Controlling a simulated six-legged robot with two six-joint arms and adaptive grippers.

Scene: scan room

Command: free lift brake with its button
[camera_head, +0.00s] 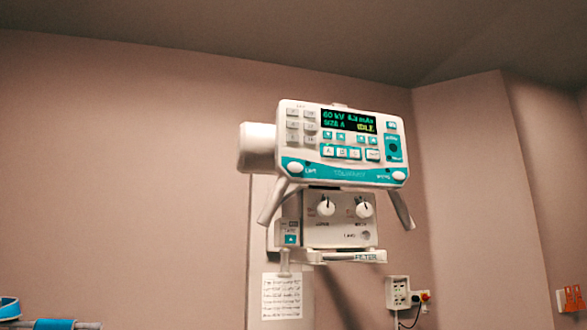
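The white and teal X-ray head with its control panel (345,172) hangs in front of the wall. Its lit display (348,121) reads 60 kV, SIZE A and IDLE. A round white button (295,167) sits at the panel's lower left corner; the small label beside it seems to read LIFT. Another round white button (399,176) sits at the lower right corner, its label too small to read surely. Two angled handles (272,203) (402,208) reach down from the panel. Neither gripper is in view, and nothing touches the panel or buttons.
Below the panel is a white collimator box (340,234) with two knobs and a plate marked FILTER (366,256). A printed sheet (281,296) hangs beneath. A wall socket box (398,292) with a cable is to the right. The space left of the head looks clear.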

